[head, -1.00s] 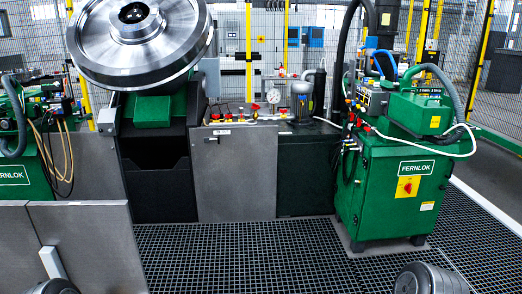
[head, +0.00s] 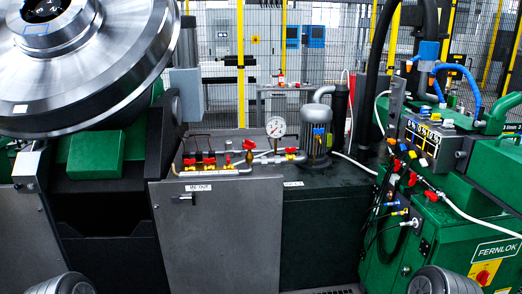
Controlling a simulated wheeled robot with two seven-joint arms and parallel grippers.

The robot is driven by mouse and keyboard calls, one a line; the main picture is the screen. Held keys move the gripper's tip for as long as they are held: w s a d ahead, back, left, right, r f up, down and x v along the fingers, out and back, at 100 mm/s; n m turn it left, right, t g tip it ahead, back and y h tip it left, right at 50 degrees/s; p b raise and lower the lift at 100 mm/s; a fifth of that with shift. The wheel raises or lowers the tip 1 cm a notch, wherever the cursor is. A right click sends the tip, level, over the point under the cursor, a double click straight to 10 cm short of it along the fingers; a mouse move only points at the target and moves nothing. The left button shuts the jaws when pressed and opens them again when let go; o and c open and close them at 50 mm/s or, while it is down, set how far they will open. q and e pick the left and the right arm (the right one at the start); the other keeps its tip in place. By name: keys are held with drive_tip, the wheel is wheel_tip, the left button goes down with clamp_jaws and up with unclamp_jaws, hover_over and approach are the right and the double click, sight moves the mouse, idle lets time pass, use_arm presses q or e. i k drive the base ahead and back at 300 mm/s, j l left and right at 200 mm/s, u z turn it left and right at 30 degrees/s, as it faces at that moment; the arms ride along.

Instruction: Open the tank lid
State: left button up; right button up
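A dark green box (head: 318,225), which may be the tank, stands in the middle between a grey metal cabinet (head: 215,238) and a green FERNLOK machine (head: 430,245). Its flat dark top (head: 335,178) carries a pump-like grey cylinder (head: 316,145) and a small white label near the front edge. I cannot tell which part is the lid; no raised lid shows. The grey cabinet has a small latch and a label on its front. Neither gripper is in view; only rounded grey parts, probably of my arms, show at the bottom left and bottom right edges.
Red valves (head: 208,160), pipes and a pressure gauge (head: 276,127) line the cabinet top. Hoses and cables hang at the right machine. Mesh fencing stands behind.

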sight(294, 141)
drive_tip(key=i+z, duration=0.1)
drive_tip(key=i, duration=0.55)
drive_tip(key=i+j+z, duration=0.15)
drive_tip(key=i, duration=0.45)
drive_tip(key=i+j+z, duration=0.1)
drive_tip(key=i, duration=0.5)
drive_tip(key=j, duration=0.05)
